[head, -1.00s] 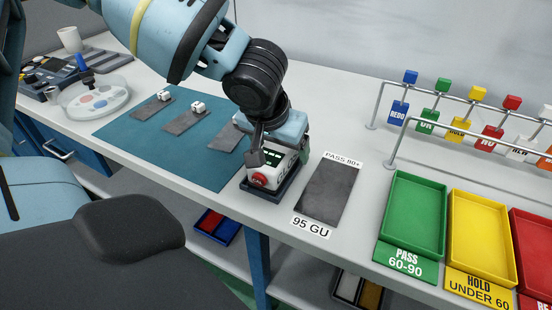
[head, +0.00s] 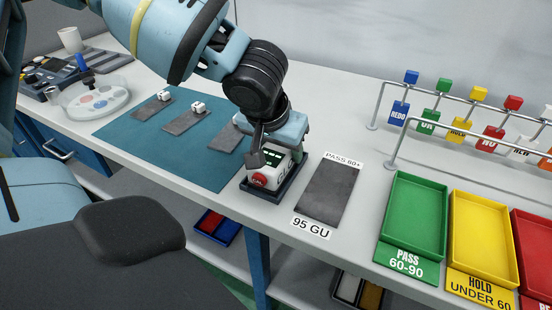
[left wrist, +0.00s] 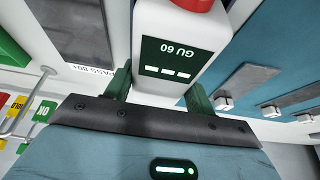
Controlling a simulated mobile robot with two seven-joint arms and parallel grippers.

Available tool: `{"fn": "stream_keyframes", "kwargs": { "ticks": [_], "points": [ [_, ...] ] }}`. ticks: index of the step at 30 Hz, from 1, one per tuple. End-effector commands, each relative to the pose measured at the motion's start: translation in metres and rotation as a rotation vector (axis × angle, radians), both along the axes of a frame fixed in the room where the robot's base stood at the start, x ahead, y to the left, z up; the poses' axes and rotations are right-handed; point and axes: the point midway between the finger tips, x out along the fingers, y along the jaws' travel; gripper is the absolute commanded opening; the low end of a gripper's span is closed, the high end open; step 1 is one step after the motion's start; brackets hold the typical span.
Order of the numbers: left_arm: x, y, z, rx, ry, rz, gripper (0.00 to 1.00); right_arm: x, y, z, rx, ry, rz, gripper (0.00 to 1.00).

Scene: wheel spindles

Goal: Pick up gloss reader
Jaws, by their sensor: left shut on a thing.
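The gloss reader (head: 271,172) is a small white device with a dark green display and a red button on its front. It sits in a dark cradle (head: 279,193) on the worktop, partly hidden by my gripper in the head view. My left gripper (head: 273,153) comes down on it from above. In the left wrist view, the reader (left wrist: 180,35) lies between the two green fingers of my left gripper (left wrist: 158,92), which is shut on it. Its display shows "GU 60" and dashes. I cannot tell whether it is clear of the cradle. My right gripper is not seen.
A grey panel (head: 329,192) labelled "PASS 80+" and "95 GU" lies just right of the cradle. Green (head: 415,217) and yellow (head: 481,237) trays stand further right, below a tag rail (head: 440,91). Grey plates with white blocks lie on the teal mat (head: 130,127) at left.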

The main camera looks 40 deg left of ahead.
Motion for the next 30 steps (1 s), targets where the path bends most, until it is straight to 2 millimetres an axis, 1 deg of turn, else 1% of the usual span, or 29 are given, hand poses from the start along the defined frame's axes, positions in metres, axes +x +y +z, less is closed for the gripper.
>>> {"fn": "stream_keyframes", "kwargs": {
  "ticks": [5,9,11,18,21,25,30],
  "points": [
    [0.000,0.000,0.001,-0.001,-0.001,0.000,0.16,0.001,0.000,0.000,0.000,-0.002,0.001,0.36],
    [0.000,0.000,0.008,0.000,-0.004,0.000,0.16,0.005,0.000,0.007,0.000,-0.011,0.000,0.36],
    [0.001,0.000,0.017,-0.001,-0.007,0.001,0.16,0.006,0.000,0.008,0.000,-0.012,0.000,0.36],
    [0.001,0.000,0.065,-0.001,-0.007,0.001,0.16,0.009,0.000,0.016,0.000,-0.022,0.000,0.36],
    [0.001,0.000,0.082,-0.001,-0.007,0.001,0.16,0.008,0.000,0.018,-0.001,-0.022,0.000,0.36],
    [0.001,0.000,0.097,-0.001,-0.005,0.002,0.16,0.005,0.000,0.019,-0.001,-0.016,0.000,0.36],
    [0.001,0.000,0.105,-0.001,-0.001,0.001,0.16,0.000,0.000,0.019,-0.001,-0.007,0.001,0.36]
  ]
}}
